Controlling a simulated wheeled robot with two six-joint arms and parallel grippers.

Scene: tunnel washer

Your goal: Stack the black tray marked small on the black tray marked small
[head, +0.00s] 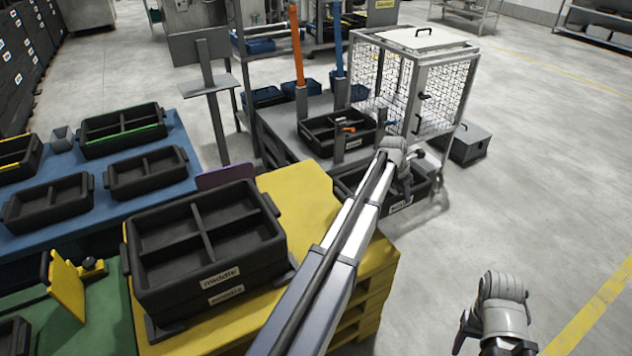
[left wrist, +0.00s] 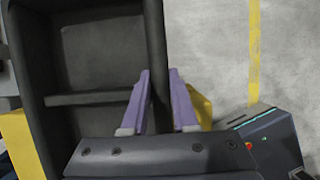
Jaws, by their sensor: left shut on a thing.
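A black divided tray (head: 350,183) shows under the far end of my left arm; its front label is too small to read surely. My left gripper (head: 406,186) is shut on this tray's wall. In the left wrist view the purple fingers (left wrist: 160,105) lie on both sides of the black tray wall (left wrist: 156,60). My arm hides part of the tray in the head view. I see no tray clearly marked small. Two stacked black trays (head: 205,235) carry labels; the upper reads middle. Of my right arm only the wrist shows at lower right, without its fingers.
The stacked trays stand on a yellow pallet (head: 300,200). A blue table (head: 85,215) holds several black trays. A grey platform (head: 290,145) bears another black tray (head: 322,125) with small items inside, beside a mesh cage (head: 450,90).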

